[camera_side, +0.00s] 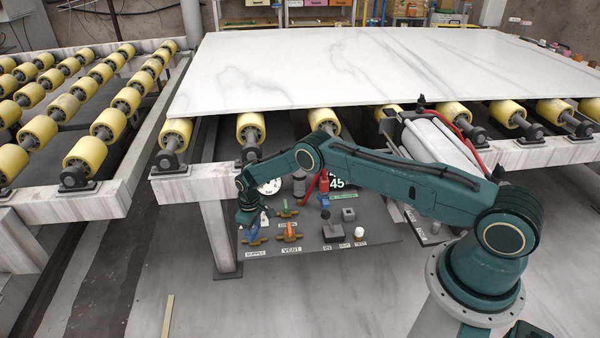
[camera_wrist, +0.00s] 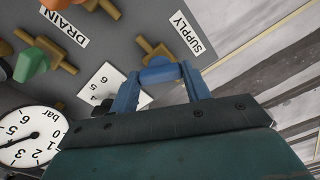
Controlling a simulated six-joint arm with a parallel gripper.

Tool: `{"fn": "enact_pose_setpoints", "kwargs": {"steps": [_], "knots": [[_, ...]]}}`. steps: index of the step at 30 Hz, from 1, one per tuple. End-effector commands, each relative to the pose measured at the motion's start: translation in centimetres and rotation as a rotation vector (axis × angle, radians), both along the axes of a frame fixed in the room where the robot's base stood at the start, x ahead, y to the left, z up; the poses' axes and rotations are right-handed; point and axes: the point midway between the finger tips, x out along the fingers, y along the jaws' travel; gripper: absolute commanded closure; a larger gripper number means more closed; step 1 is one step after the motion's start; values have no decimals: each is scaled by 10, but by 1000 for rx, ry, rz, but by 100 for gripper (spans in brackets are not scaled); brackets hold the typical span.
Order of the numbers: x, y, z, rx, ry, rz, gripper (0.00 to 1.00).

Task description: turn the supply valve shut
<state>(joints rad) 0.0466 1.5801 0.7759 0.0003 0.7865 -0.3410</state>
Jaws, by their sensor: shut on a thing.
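The supply valve shows in the wrist view as a brass body (camera_wrist: 153,47) with a blue handle (camera_wrist: 158,71), beside the SUPPLY label (camera_wrist: 187,33). My gripper (camera_wrist: 160,80) has its two blue fingers closed on either side of the blue handle. In the side view my gripper (camera_side: 252,226) reaches down to the front left of the dark panel, just above the SUPPLY label (camera_side: 256,254). There my gripper and wrist hide most of the supply valve; some brass (camera_side: 257,241) shows below. The handle's exact angle is hard to tell.
The orange-handled vent valve (camera_side: 290,230) and green-handled drain valve (camera_side: 285,206) stand close by on the panel (camera_side: 375,232). A round bar gauge (camera_wrist: 30,136) sits nearby. The marble slab (camera_side: 390,65) on yellow rollers overhangs behind my arm. The floor in front is mostly clear.

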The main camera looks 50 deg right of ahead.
Motion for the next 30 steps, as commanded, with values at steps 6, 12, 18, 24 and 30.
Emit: {"fn": "enact_pose_setpoints", "kwargs": {"steps": [6,12,18,24,30], "knots": [[1,0,0,0,-3,202,76],[1,0,0,0,-3,357,76],[1,0,0,0,-3,459,76],[1,0,0,1,-4,502,76],[1,0,0,1,-4,510,76]]}}
